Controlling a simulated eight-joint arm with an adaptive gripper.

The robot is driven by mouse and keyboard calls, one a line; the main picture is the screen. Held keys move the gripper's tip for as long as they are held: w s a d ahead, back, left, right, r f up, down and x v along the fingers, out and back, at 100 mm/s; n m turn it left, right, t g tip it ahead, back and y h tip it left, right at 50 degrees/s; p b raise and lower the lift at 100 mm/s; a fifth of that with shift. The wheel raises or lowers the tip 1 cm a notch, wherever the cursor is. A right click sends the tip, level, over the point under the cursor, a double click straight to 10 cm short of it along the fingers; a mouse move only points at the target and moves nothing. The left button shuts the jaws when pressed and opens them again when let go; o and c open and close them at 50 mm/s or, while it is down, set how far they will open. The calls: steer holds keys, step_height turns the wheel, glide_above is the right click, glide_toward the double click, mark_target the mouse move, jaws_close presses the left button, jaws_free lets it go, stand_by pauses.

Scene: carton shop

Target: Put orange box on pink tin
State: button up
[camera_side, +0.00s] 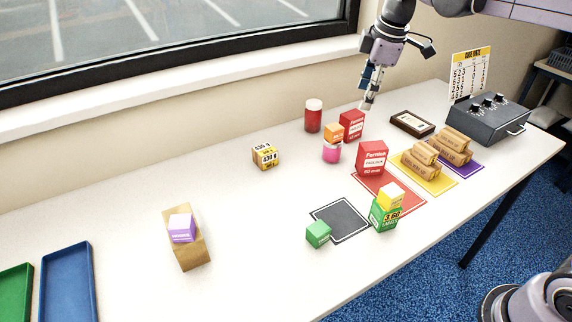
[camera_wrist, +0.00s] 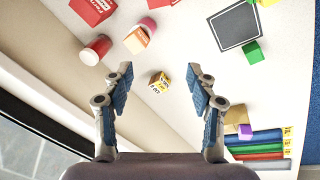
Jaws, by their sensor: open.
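The orange box (camera_side: 334,133) sits on top of the pink tin (camera_side: 332,153) near the back middle of the table. The stack looks upright and the box covers the tin's top. In the wrist view the orange box (camera_wrist: 137,40) lies up and left of the jaws, with part of the pink tin (camera_wrist: 149,26) showing beside it. My gripper (camera_side: 367,103) is open and empty, raised up and to the right of the stack in the side view. In the wrist view both fingers of my gripper (camera_wrist: 159,78) are apart with nothing held between them.
A red canister (camera_side: 313,117) and a red box (camera_side: 352,126) stand close to the stack. Another red box (camera_side: 372,157) is on the red mat. A yellow printed cube (camera_side: 265,156) stands to the left.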

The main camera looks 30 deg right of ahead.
steer(key=s+f+m+t, duration=0.2)
steer(key=s+f+m, duration=0.3)
steer(key=s, duration=0.4)
steer(key=s+f+m+t, duration=0.2)
steer(key=s+f+m, duration=0.3)
steer(key=s, duration=0.5)
steer(key=shift+a+f+m, duration=0.3)
steer(key=shift+a+m, duration=0.05)
steer(key=shift+m, duration=0.05)
